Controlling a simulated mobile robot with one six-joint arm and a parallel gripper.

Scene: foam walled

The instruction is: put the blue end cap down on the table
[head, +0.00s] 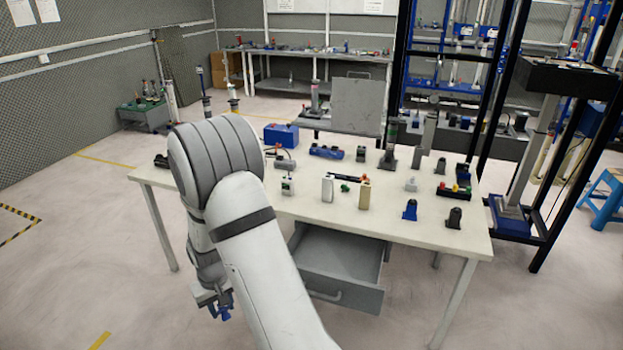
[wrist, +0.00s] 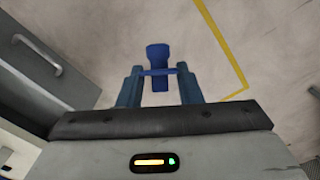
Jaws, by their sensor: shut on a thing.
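My gripper (wrist: 158,73) is shut on the blue end cap (wrist: 158,54), which sticks out beyond the fingertips in the wrist view. In the head view my gripper (head: 215,298) hangs low at the left, with a bit of the blue end cap (head: 224,312) showing below my arm. It is off the table, in front of its left part and over bare floor. The table (head: 390,232) has a pale top and carries many small parts. A similar blue part (head: 410,209) stands upright near its front right.
An open grey drawer (head: 340,262) juts from the table's front, close to my gripper; its handle (wrist: 50,55) shows in the wrist view. A dark part (head: 454,217) and a white and a beige block (head: 364,195) stand on the table. The table's front strip has free room.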

